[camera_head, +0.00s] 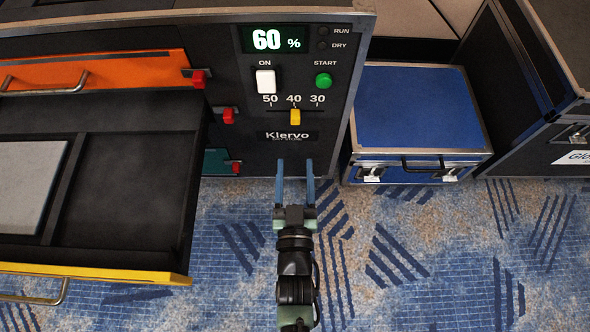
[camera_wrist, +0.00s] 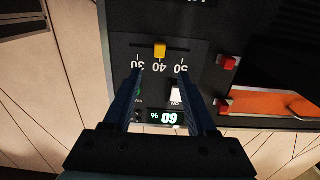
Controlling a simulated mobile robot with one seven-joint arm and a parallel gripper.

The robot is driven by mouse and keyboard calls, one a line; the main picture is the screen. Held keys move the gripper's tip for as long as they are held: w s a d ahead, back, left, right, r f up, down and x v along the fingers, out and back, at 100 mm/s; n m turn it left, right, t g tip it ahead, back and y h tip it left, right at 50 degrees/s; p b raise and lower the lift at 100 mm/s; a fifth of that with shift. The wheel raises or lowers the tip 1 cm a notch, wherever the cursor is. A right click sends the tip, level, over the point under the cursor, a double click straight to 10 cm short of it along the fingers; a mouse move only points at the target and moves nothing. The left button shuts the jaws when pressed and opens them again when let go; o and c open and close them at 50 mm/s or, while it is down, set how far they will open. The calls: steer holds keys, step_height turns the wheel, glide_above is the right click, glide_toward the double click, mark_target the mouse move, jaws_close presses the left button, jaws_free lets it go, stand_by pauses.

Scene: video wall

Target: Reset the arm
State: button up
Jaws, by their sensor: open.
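My gripper (camera_head: 295,168) is open and empty in the head view, its two blue fingers spread apart and pointing at the lower front of the black Klervo control panel (camera_head: 262,158). The wrist view shows the same gripper (camera_wrist: 160,85) with its fingers apart and nothing between the tips. Beyond them is the panel, upside down in that view, with a yellow slider (camera_wrist: 160,50) by the 40 mark. The slider also shows in the head view (camera_head: 295,117). The display (camera_head: 274,39) reads 60 %. I cannot tell how far the fingertips are from the panel.
An open drawer (camera_head: 185,200) with a yellow front juts out at the left, holding a grey slab (camera_head: 28,185). An orange drawer (camera_head: 95,72) is above it. A blue case (camera_head: 415,110) and a black case (camera_head: 550,120) stand at the right. The carpet (camera_head: 440,260) at lower right is clear.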

steer(key=shift+s, duration=0.75)
